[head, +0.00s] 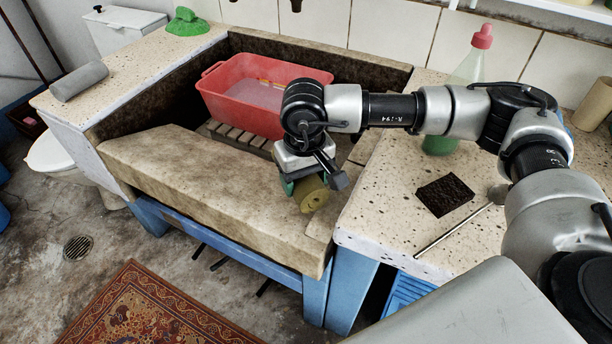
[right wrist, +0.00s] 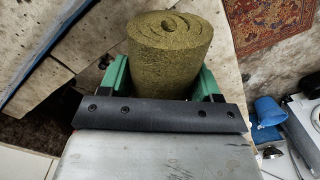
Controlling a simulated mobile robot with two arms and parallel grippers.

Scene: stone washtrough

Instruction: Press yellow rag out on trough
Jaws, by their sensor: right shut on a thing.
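The yellow rag (head: 311,193) is a rolled, mustard-coloured cylinder. My right gripper (head: 302,182) is shut on it, at the front ledge of the stone trough (head: 200,180). In the right wrist view the rag (right wrist: 170,65) stands between the two green fingers of my right gripper (right wrist: 165,85), its spiral end showing. The rag is over or against the ledge near its right end; I cannot tell whether it touches the stone. My left gripper is in neither view.
A red basin (head: 250,110) with liquid sits on wooden slats inside the trough. A grey roll (head: 79,80) and a green cloth (head: 187,22) lie on the left counter. A dark sponge (head: 445,195), a metal rod (head: 452,230) and a pink-capped bottle (head: 470,65) are on the right counter.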

